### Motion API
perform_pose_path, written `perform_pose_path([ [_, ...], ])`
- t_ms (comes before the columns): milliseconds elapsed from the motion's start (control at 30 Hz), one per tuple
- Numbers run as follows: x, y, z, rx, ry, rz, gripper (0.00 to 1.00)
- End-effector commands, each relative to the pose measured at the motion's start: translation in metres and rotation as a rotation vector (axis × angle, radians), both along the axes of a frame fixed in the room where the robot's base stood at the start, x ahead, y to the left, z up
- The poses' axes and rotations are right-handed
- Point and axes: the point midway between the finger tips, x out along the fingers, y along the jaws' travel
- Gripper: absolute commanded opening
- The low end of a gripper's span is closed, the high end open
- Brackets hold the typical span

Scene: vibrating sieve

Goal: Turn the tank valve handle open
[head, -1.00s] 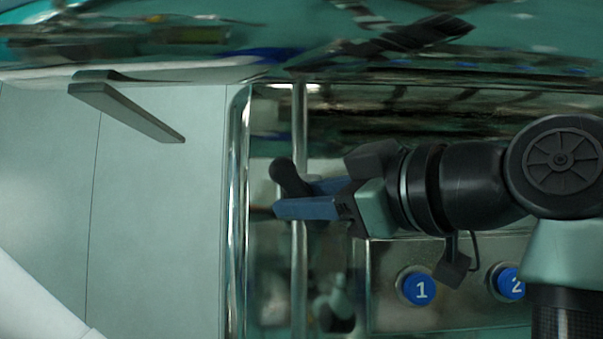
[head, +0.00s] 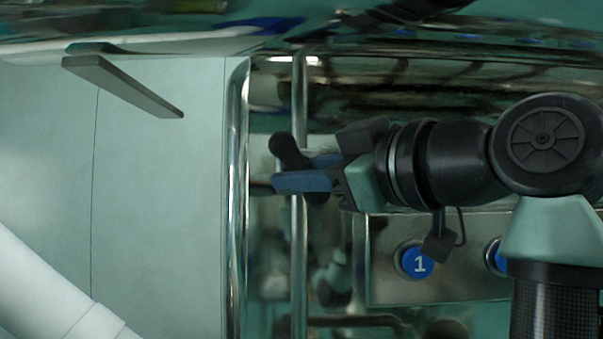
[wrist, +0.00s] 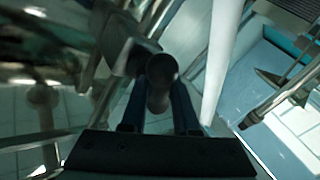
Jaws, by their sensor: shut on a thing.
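The valve handle (head: 287,150) is a dark, rounded lever beside a vertical metal pipe in the middle of the head view. Its knob-like end (wrist: 161,70) shows in the wrist view between the two blue fingers. My gripper (head: 305,172) reaches in from the right and is shut on the handle. The fingers hide part of the handle and where it joins the valve.
A steel panel with a blue button marked 1 (head: 416,262) lies below my arm. A second blue button (head: 497,257) is partly hidden by my arm. A shiny metal frame post (head: 236,200) stands left of the handle. A flat dark bar (head: 125,85) juts out at upper left.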

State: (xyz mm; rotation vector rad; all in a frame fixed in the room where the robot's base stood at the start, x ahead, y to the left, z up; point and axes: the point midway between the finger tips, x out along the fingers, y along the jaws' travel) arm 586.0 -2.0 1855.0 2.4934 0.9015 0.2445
Motion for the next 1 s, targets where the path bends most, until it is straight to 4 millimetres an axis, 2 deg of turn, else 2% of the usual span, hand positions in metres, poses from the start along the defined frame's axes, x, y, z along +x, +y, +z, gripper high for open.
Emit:
perform_pose_path([
  [400,-0.0006,0.0016,-0.0064,0.227,-0.003,0.002,0.0],
  [700,-0.0006,0.003,-0.0052,0.453,-0.003,0.002,0.0],
  [1000,-0.0006,0.0029,-0.0024,0.601,-0.002,0.0,0.0],
])
